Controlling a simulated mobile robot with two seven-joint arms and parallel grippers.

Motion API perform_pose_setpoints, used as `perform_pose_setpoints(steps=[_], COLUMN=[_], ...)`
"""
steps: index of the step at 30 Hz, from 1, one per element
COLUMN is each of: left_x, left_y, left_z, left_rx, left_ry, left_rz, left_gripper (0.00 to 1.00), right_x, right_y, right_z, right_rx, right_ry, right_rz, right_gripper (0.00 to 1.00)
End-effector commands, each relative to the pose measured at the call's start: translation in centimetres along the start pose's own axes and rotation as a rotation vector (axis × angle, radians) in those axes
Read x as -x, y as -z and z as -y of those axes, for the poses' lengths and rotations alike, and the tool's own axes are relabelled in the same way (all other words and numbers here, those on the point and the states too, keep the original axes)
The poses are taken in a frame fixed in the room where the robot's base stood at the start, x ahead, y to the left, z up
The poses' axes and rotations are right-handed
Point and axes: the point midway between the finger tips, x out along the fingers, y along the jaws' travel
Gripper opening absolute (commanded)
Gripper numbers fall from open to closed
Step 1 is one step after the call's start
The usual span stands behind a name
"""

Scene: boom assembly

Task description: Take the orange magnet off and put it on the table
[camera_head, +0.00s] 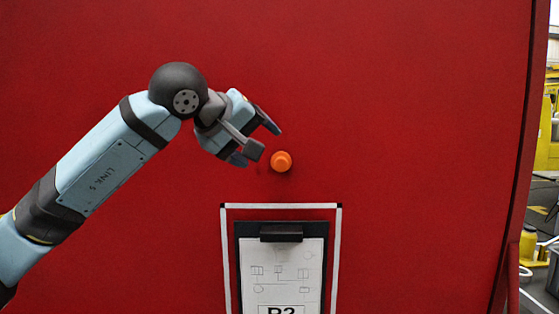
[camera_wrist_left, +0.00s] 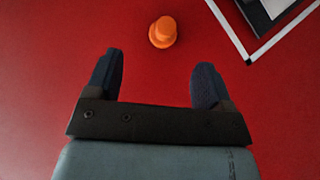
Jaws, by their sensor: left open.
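The orange magnet (camera_head: 281,161) is a small round knob on the upright red panel (camera_head: 400,120), above a white-framed clipboard. My left gripper (camera_head: 259,138) is just to the left of the magnet in the head view, open and empty. In the left wrist view the magnet (camera_wrist_left: 163,32) lies ahead of the two dark fingertips (camera_wrist_left: 158,76), roughly between their lines and apart from both. No table shows in either view. My right gripper is in neither view.
A black clipboard (camera_head: 241,260) with a printed sheet hangs inside a white frame (camera_head: 338,260) below the magnet. The panel around the magnet is bare. Yellow equipment (camera_head: 529,245) stands beyond the panel's right edge.

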Motion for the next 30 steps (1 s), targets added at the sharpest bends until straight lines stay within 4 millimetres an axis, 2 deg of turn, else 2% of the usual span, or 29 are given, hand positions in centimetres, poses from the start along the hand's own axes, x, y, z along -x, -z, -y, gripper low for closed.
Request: perform_pose_setpoints(steps=[4,11,21,29,30], left_x=[-2.6,-4.3,-8.7,-9.2,-9.2], left_y=[0.0,0.1,0.3,0.3,0.3], left_z=[-0.1,0.1,0.6,0.8,0.8], left_rx=[0.002,0.003,0.003,0.001,0.001], left_ry=[0.000,0.000,-0.002,-0.001,-0.001], left_rz=[0.003,0.002,0.003,0.000,0.000], left_gripper=[0.75,0.75,0.75,0.75,0.73], right_x=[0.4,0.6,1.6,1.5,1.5], right_y=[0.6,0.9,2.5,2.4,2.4], right_z=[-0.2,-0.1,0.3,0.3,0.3], right_rx=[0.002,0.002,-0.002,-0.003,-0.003], right_ry=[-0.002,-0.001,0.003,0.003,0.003], right_rz=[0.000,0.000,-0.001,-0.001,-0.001], right_gripper=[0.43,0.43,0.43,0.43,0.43])
